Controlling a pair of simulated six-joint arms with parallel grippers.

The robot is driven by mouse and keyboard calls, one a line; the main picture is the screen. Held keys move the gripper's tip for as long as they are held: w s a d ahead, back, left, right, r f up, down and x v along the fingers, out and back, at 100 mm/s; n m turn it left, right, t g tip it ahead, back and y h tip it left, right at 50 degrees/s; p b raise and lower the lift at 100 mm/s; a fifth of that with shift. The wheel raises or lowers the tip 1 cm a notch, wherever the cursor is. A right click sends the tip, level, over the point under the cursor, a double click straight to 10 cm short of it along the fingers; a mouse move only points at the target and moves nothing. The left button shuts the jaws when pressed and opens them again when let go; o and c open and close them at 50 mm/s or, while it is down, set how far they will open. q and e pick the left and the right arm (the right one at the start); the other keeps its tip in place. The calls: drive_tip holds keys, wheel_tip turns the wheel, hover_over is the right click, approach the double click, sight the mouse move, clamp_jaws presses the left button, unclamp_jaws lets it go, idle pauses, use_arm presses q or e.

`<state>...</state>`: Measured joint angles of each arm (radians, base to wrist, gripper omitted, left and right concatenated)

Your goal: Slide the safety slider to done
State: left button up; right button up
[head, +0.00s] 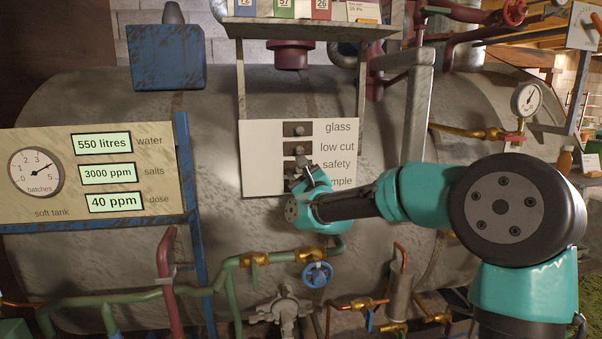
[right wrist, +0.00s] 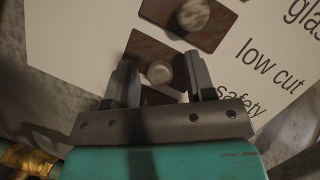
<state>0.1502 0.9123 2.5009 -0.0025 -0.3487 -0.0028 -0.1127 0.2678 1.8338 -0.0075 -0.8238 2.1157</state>
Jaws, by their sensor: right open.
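The pale control panel (head: 262,165) is fixed on the tank front, with dark slider plates beside the labels glass, low cut, safety and one partly covered label. In the right wrist view, the safety slider's round grey knob (right wrist: 160,72) stands on its brown plate, in line with the safety label (right wrist: 241,104). My right gripper (head: 301,170) is at the panel in front of the safety row. Its two fingers (right wrist: 161,84) are open on either side of the knob, with a gap visible. I cannot tell which end the slider is at. My left gripper is out of view.
The low cut slider (head: 299,148) and glass slider (head: 298,129) sit just above. A shelf (head: 310,24) juts out over the panel. A blue valve wheel (head: 317,274) and green pipes are below. The readout board (head: 110,205) is at the left.

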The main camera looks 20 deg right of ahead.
clamp_jaws()
idle(0.4)
drive_tip(key=a, duration=0.3)
drive_tip(key=w+a, duration=0.1)
drive_tip(key=a, duration=0.2)
drive_tip(key=w+a, duration=0.1)
drive_tip(key=a, duration=0.2)
drive_tip(key=shift+a, duration=0.1)
unclamp_jaws()
drive_tip(key=shift+a, duration=0.1)
